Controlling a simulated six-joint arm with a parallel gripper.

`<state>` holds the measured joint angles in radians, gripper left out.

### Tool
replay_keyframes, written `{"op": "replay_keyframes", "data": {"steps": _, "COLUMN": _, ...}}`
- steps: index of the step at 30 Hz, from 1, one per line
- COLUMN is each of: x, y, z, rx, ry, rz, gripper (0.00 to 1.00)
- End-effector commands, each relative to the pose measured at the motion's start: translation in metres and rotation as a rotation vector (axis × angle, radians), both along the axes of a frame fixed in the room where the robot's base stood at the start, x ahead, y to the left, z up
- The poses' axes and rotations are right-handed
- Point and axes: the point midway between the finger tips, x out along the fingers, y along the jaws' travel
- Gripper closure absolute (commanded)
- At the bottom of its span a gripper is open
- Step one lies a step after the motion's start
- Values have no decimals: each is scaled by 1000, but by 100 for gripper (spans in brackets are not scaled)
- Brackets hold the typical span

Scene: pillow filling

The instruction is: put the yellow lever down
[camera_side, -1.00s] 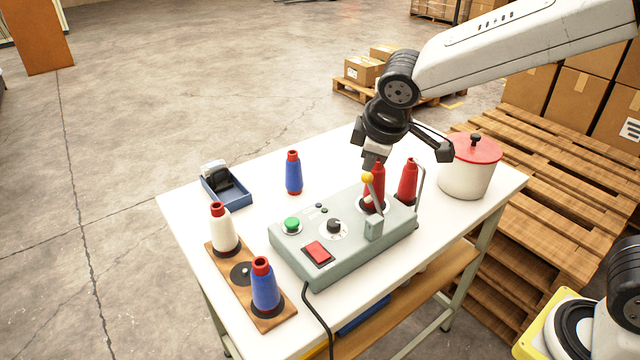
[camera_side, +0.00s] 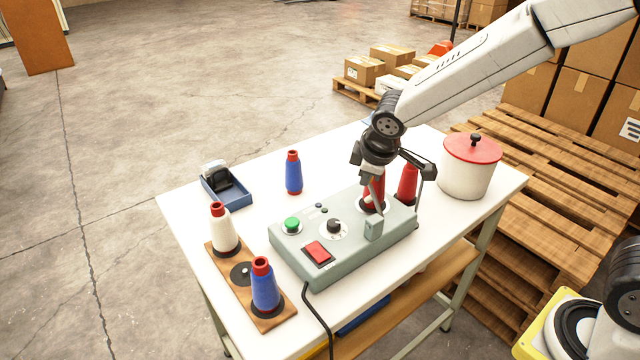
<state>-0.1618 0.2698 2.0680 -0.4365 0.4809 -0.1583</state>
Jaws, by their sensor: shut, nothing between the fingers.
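The grey control box (camera_side: 345,245) stands on the white table, with the lever's grey mount (camera_side: 374,228) at its front right. The lever's yellow knob is hidden at my gripper's fingers, and little of its shaft can be made out. My gripper (camera_side: 372,176) is shut and empty, pointing down at the place of the lever, in front of a red spool (camera_side: 373,196) on the box. Whether the fingers touch the knob cannot be told.
A second red spool (camera_side: 407,183) stands close to the right of my gripper. A white pot with a red lid (camera_side: 473,148) stands at the table's right. A blue spool (camera_side: 293,173), a blue tray (camera_side: 227,190) and a wooden spool board (camera_side: 238,270) are to the left.

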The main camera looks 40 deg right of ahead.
Motion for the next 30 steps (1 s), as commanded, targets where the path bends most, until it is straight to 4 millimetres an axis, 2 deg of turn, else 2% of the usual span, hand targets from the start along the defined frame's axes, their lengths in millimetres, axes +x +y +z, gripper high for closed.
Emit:
{"op": "replay_keyframes", "data": {"steps": 18, "x": 3, "y": -1, "z": -1, "rx": 1, "ry": 18, "rz": -1, "gripper": 100}}
{"op": "replay_keyframes", "data": {"steps": 30, "x": 18, "y": -1, "z": -8, "rx": 1, "ry": 168, "rz": -2, "gripper": 100}}
